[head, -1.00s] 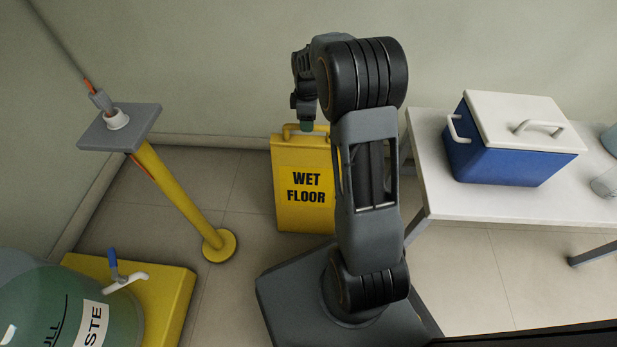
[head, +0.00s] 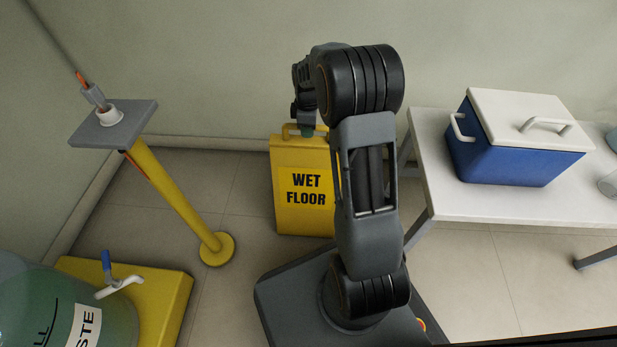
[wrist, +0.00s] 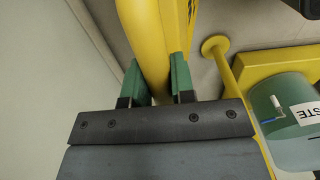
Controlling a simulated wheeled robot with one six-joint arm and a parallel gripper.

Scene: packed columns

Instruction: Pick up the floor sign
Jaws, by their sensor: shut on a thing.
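The yellow floor sign (head: 303,208), with black WET FLOOR lettering, is upright at the middle of the head view, near the back wall. A handle loops up from its top edge. My gripper (head: 307,131) is at that handle, mostly hidden behind my arm. In the wrist view my gripper (wrist: 158,82) has its green fingers on both sides of the sign's yellow handle (wrist: 146,50), shut on it. The sign's right edge is hidden by my arm in the head view.
A yellow post (head: 175,200) with a grey top plate stands left of the sign. A green waste container (head: 40,310) on a yellow base is at lower left. A white table (head: 500,208) with a blue cooler (head: 510,153) stands at right. Floor between post and sign is clear.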

